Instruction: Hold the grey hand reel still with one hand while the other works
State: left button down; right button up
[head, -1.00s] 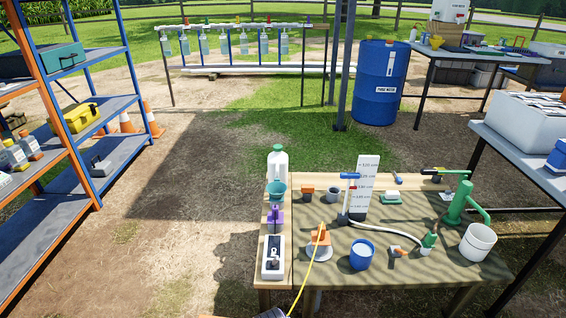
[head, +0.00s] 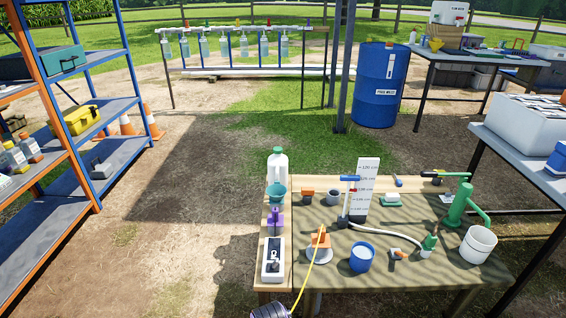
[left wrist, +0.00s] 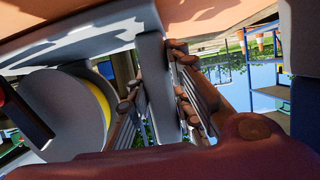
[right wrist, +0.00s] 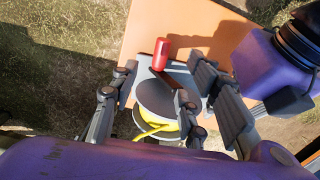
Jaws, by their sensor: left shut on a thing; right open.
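The grey hand reel (right wrist: 157,98) shows in the right wrist view, with a dark hub, a red crank knob (right wrist: 161,52) and yellow tape (right wrist: 158,131) wound on it. In the left wrist view, my left gripper (left wrist: 158,105) is shut on the reel's flat grey frame (left wrist: 154,80); the grey disc (left wrist: 55,112) shows at left. My right gripper (right wrist: 165,110) is open. Its fingers lie on either side of the reel in the picture; I cannot tell whether they touch it. In the head view, yellow tape (head: 312,268) runs from an orange-topped piece (head: 319,241) toward the bottom edge. Neither gripper is clear there.
The table (head: 400,284) carries a blue cup (head: 362,257), a white bucket (head: 478,244), a green pump (head: 460,204), a white gauge board (head: 368,178) and a white jug (head: 277,165). Shelves (head: 105,135) stand at left. The ground between is clear.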

jog(key=f, duration=0.9)
jog(key=shift+s+d+f, duration=0.1)
jog(key=shift+d+f, duration=0.3)
jog(key=shift+f, duration=0.15)
jog(key=shift+a, duration=0.1)
